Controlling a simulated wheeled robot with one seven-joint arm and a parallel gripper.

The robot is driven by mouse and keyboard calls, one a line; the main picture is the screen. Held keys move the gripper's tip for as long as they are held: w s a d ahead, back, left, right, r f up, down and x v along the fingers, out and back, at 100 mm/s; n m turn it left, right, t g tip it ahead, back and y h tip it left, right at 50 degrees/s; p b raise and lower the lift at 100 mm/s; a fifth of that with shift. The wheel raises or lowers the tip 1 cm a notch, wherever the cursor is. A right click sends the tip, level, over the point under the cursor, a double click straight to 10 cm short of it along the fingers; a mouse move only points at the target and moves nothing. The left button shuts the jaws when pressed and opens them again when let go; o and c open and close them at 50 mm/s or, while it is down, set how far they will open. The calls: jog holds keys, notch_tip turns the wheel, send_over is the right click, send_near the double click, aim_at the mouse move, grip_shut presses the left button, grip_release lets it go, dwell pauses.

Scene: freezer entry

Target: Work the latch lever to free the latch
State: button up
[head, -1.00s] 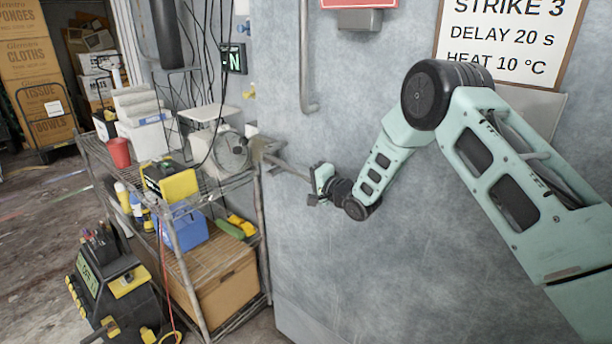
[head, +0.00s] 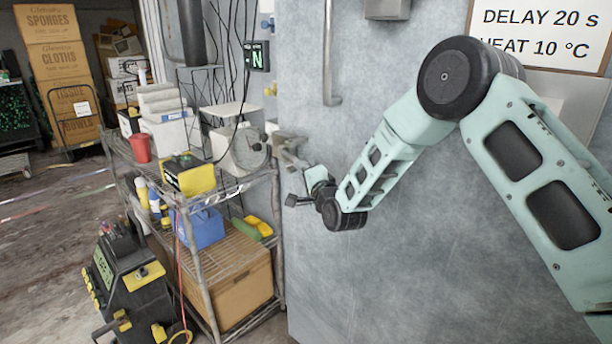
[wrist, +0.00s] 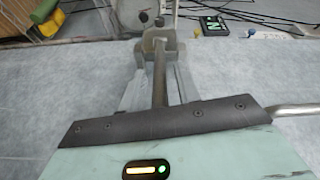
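The latch lever (head: 294,157) is a grey rod reaching out from a metal latch housing (head: 281,141) at the left edge of the big grey door. In the wrist view the lever (wrist: 160,78) runs straight up the middle to the housing (wrist: 160,42). My gripper (head: 299,187) is at the lever's outer end, in front of the door. In the wrist view my gripper (wrist: 160,72) has its grey fingers apart, one on each side of the lever, with what look like gaps. The lever's near end is hidden behind my palm. I cannot tell whether a finger touches it.
A wire shelf rack (head: 222,182) with a red cup, a dial scale (head: 244,150) and boxes stands close to the left of my gripper. A vertical door handle (head: 331,60) is above. The door face (head: 400,270) below my arm is clear. A black and yellow machine (head: 125,275) is at lower left.

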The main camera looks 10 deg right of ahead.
jog(key=shift+s, duration=0.1)
jog(key=b+v, duration=0.5)
jog(key=v, duration=1.2)
jog(key=shift+s+b, duration=0.2)
jog(key=shift+b, duration=0.15)
